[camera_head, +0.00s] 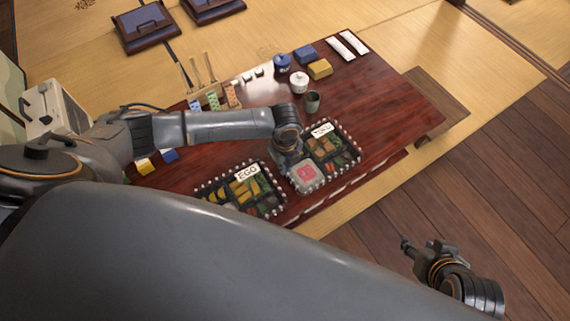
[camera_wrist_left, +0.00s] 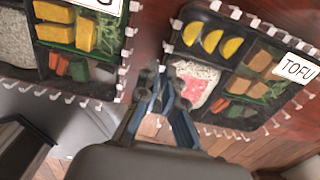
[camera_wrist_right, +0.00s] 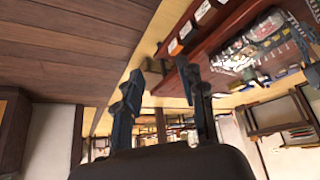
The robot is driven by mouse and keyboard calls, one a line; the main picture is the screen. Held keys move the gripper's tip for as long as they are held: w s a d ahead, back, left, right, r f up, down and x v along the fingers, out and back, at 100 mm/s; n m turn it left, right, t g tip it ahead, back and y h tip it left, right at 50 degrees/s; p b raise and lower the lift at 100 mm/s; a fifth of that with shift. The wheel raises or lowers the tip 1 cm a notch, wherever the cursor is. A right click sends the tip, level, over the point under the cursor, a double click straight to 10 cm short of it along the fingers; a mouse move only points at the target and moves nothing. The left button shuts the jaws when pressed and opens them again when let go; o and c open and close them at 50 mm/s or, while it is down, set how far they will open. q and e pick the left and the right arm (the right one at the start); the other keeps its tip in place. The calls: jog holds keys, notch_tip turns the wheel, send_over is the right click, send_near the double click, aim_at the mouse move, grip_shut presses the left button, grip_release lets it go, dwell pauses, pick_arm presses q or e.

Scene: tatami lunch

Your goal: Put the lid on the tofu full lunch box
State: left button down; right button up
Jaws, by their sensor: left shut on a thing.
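The tofu lunch box (camera_head: 346,140) is black, divided and filled, labelled TOFU. It also shows at right in the left wrist view (camera_wrist_left: 216,118). My right gripper (camera_wrist_right: 160,98) is open and empty, away from the table.
The egg lunch box (camera_head: 262,207), labelled EGG, stands close on the left. A grey-green cup (camera_head: 312,102), white pot (camera_head: 299,82), yellow block (camera_head: 320,69) and blue jar (camera_head: 282,62) stand behind. The table's right side (camera_head: 385,95) is clear.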

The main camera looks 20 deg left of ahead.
jog(key=shift+s, duration=0.1)
pick_arm(q)
jog(key=shift+f, duration=0.1)
pick_arm(e)
jog(key=shift+s+d+f+g, duration=0.15)
jog(key=shift+s+d+g, duration=0.15)
jog(key=shift+s, duration=0.1)
jog(key=shift+s+d+f, duration=0.1)
jog(key=shift+s+f, duration=0.05)
jog(key=shift+s, duration=0.15)
jog(key=shift+s+g, duration=0.2)
jog(key=shift+g, duration=0.1)
pick_arm(q)
jog(key=c, duration=1.4)
grip_release()
jog(key=o, duration=0.5)
pick_arm(e)
jog(key=shift+w, duration=0.25)
pick_arm(q)
jog(key=shift+o, duration=0.2)
